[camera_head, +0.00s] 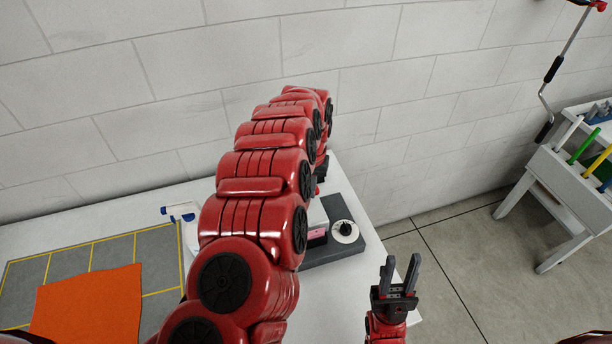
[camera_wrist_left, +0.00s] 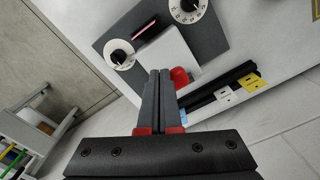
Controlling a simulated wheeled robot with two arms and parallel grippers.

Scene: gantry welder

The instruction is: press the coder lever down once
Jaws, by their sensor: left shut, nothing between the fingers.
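The coder is a dark grey plate (camera_head: 352,238) on the white table, with a white dial and a pale box; my left arm covers much of it. The left wrist view shows the plate (camera_wrist_left: 215,30) with two dials and a white block (camera_wrist_left: 168,58). A red knob (camera_wrist_left: 181,77), seemingly the lever's end, shows just right of my left fingertips. My left gripper (camera_wrist_left: 160,72) is shut and empty, its tips over the white block's edge. I cannot tell whether it touches the knob. My right gripper (camera_head: 400,262) is open and empty, near the table's right edge.
An orange sheet (camera_head: 88,305) lies on a grey mat (camera_head: 110,255) with yellow lines at left. A blue and white item (camera_head: 180,212) stands behind. A block wall (camera_head: 420,90) closes the back. A grey rack (camera_head: 570,175) with coloured rods stands at right, across open floor.

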